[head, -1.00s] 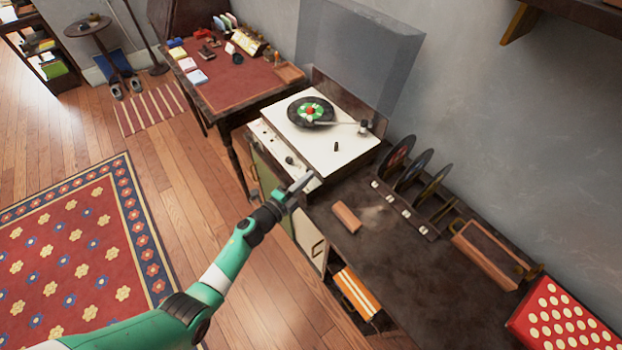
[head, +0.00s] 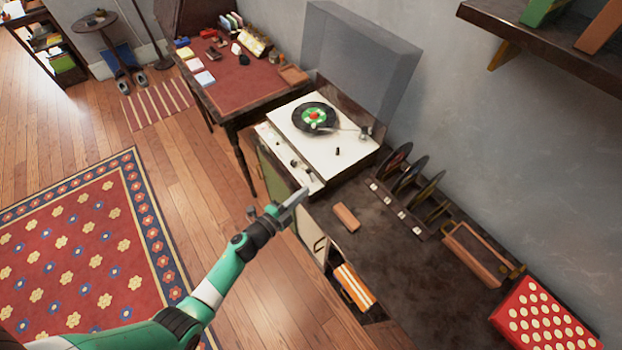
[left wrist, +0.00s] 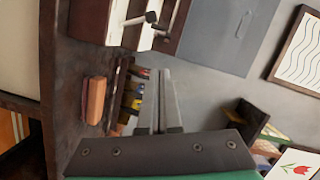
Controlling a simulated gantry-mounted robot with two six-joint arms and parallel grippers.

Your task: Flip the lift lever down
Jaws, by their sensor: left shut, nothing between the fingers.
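The record player (head: 318,154) has a white deck with a black record (head: 314,117) with a green and red label. A tonearm (head: 347,128) runs to a pivot (head: 365,133) at the deck's back right. A small dark peg (head: 337,151) stands on the deck; I cannot tell if it is the lift lever. My left gripper (head: 300,197) is shut and empty, in front of the player's near corner in the head view, apart from the peg and tonearm. In the left wrist view, the fingers (left wrist: 160,103) are together, below the tonearm pivot (left wrist: 151,17). My right gripper is not in view.
A clear raised lid (head: 358,60) stands behind the deck. Upright records in a rack (head: 405,212), a small brown block (head: 346,216) and a red box with white dots (head: 540,320) are on the dark cabinet top (head: 400,265). A shelf (head: 560,45) juts out at upper right.

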